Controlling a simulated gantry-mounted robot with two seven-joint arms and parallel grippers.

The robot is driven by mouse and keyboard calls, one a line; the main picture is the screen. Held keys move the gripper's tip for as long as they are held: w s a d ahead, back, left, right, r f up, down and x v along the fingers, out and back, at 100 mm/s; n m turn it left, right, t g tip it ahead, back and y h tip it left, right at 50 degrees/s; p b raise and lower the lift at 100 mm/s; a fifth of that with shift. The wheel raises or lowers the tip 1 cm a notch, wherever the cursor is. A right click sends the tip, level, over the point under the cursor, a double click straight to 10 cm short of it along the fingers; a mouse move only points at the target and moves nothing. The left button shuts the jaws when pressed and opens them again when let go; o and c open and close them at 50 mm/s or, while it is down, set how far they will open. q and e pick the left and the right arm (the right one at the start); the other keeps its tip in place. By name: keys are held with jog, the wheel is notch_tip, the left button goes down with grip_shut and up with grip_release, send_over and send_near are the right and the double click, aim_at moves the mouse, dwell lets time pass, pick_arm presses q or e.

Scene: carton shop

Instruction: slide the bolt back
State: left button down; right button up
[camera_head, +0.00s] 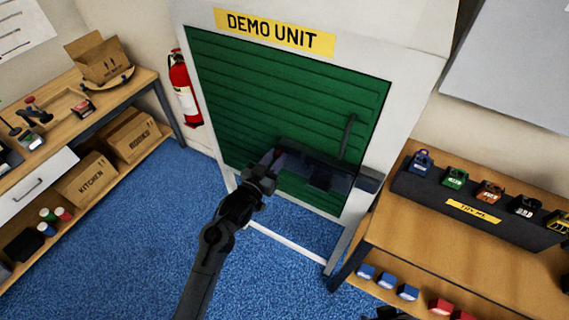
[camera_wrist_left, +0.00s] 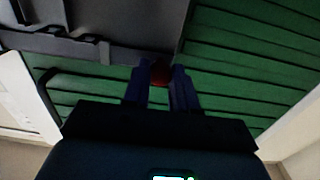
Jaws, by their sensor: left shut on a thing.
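A green slatted door (camera_head: 285,105) is set in the white frame marked "DEMO UNIT". A dark bolt housing (camera_head: 325,172) runs across its lower part; in the left wrist view it is the grey body (camera_wrist_left: 95,45) at the upper left. My left gripper (camera_head: 268,161) is at the left end of the housing, in front of the door. In the left wrist view, my left gripper (camera_wrist_left: 160,80) is shut on a red bolt knob (camera_wrist_left: 160,71), mostly hidden between the fingers. A dark shape at the head view's bottom edge may be my right gripper (camera_head: 386,313); its jaws do not show.
A dark handle (camera_head: 347,136) stands on the door above the housing. A workbench with a padlock rack (camera_head: 480,212) is close at the right. A bench with cartons (camera_head: 90,178) and a fire extinguisher (camera_head: 183,85) are at the left. The blue floor (camera_head: 130,240) is clear.

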pick_arm(q)
jog(key=shift+w+a+f, duration=0.1)
jog(key=shift+a, duration=0.15)
jog(key=c, duration=0.9)
grip_release()
jog(key=b+v, duration=0.1)
jog(key=v, duration=0.9)
jog(key=shift+s+a+b, duration=0.15)
jog(key=shift+s+b, duration=0.25)
